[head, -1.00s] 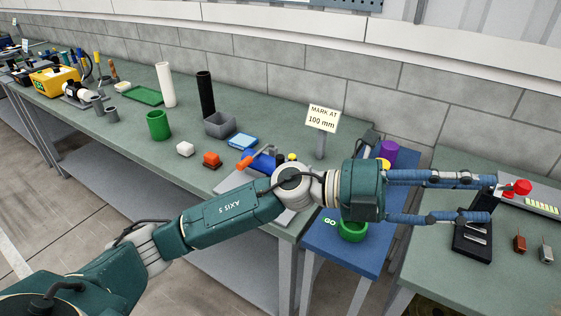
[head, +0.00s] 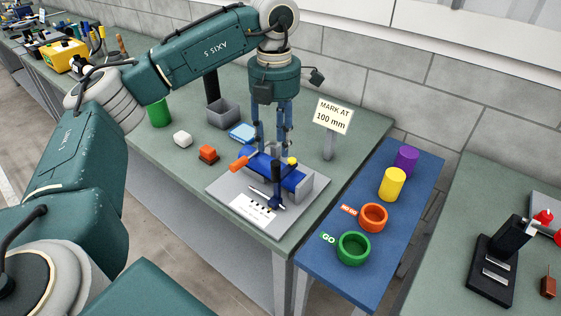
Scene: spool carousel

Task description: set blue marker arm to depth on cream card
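The cream card (head: 333,115) reads "MARK AT 100 mm" and stands on a grey post at the table's back right. Below it, a grey plate (head: 227,188) carries a fixture with a blue body (head: 293,180), an orange handle (head: 238,165) and a yellow knob (head: 292,161). A dark blue upright arm (head: 277,180), apparently the marker arm, stands at the front of the fixture, above a scale strip. My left gripper (head: 271,148) points down over the fixture, fingers apart; I cannot tell whether the fingertips touch it. My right gripper is out of view.
A blue side table holds a green ring cup (head: 354,249), an orange ring cup (head: 373,217), a yellow cylinder (head: 392,184) and a purple cylinder (head: 405,161).

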